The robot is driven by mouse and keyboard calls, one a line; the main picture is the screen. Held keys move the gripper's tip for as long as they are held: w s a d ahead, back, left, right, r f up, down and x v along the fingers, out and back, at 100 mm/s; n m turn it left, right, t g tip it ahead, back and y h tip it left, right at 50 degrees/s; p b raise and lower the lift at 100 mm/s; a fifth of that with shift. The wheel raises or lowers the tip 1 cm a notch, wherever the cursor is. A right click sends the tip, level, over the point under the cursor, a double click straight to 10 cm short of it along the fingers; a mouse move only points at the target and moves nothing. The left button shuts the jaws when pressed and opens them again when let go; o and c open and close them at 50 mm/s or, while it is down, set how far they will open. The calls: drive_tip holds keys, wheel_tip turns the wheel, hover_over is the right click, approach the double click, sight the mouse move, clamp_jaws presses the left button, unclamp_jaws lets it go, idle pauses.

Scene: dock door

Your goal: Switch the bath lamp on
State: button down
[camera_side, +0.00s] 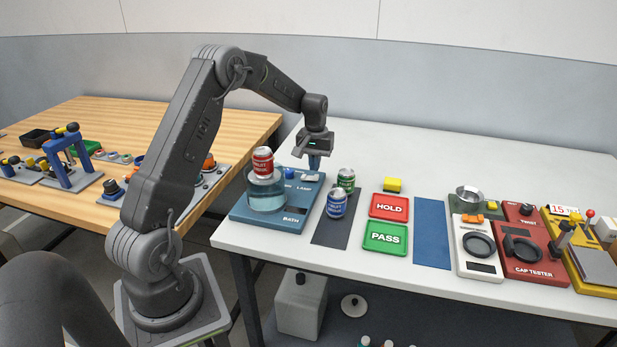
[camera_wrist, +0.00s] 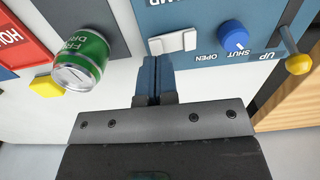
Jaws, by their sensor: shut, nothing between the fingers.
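The blue bath station (camera_side: 262,219) stands at the left end of the white table, with a clear tank of water (camera_side: 267,197) and the labels BATH and LAMP. In the wrist view, a white rocker switch (camera_wrist: 173,42) sits beside the partly cut-off LAMP label on the blue panel (camera_wrist: 205,12). My gripper (camera_side: 314,164) is over the back right of the station. In the wrist view my gripper (camera_wrist: 155,62) has its blue fingers together and empty, with the tips close to the rocker. I cannot tell whether they touch it. The rocker's tilt is unclear.
A red can (camera_side: 263,161) is at the tank's top. A blue OPEN/SHUT knob (camera_wrist: 233,36) and a yellow-tipped lever (camera_wrist: 298,64) are near the rocker. A green can (camera_side: 346,180) and a blue can (camera_side: 337,204) stand on a dark mat (camera_side: 330,232) to the right.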

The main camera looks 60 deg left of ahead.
sight(315, 176)
drive_tip(key=shift+f, duration=1.3)
idle(0.4)
drive_tip(key=shift+r, duration=3.55)
drive_tip(key=shift+r, duration=0.1)
drive_tip(key=s+d+r+m+t, duration=0.15)
drive_tip(key=s+d+r, duration=0.25)
drive_tip(key=d+r, duration=0.4)
drive_tip(key=s+d+r+m+t, duration=0.1)
drive_tip(key=s+d+r+m, duration=0.35)
drive_tip(key=d, duration=0.65)
drive_tip(key=s+d+m+t, duration=0.1)
drive_tip(key=s+d, duration=0.4)
drive_tip(key=s, duration=0.3)
drive_tip(key=s+d+m+t, duration=0.2)
drive_tip(key=s+d, duration=0.3)
drive_tip(key=s, duration=0.3)
drive_tip(key=shift+s+d+r, duration=0.15)
drive_tip(key=shift+s+r, duration=0.05)
drive_tip(key=shift+r, duration=0.05)
